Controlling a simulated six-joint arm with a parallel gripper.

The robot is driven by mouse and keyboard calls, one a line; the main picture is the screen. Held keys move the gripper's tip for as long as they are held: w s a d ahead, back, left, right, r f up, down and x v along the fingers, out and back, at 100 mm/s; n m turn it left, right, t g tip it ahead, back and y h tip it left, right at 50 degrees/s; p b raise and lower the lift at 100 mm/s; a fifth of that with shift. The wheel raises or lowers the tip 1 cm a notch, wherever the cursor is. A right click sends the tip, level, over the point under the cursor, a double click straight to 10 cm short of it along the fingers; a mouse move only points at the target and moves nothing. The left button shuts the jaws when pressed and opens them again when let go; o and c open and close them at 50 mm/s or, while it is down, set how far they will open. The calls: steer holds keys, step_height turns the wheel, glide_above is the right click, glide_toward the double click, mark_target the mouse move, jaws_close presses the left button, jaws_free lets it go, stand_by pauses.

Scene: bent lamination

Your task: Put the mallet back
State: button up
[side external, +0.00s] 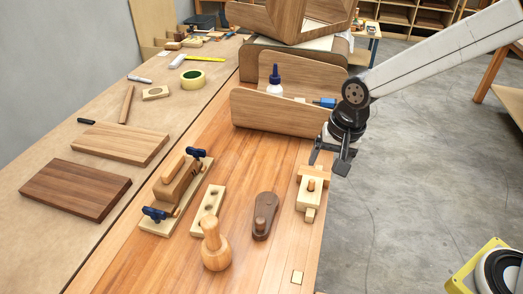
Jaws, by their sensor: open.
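A turned, pale wooden mallet (216,256) with a rounded body is at the near part of the bench, its narrower knobbed end toward the back. It looks free of my gripper. A pale block with holes (208,207) lies just behind it. My gripper (331,160) is at the bench's right edge, to the right of and well behind the mallet. Its dark fingers are apart, with nothing visible between them. It is just above and behind a pale wooden tool with a peg (310,195); whether they touch is unclear.
A dark wooden plane (264,216) lies between the mallet and the pegged tool. A clamped wooden form (175,190) stands to the left. Bent wooden panels (270,112) and a glue bottle (275,80) stand behind. Boards (75,190) lie farther left.

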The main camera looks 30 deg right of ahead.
steer(key=s+d+f+n, duration=0.3)
steer(key=s+d+n, duration=0.4)
steer(key=s+d, duration=0.2)
steer(key=shift+d+f+t+h, duration=0.25)
steer(key=shift+d+t+h, duration=0.15)
steer(key=shift+d, duration=0.75)
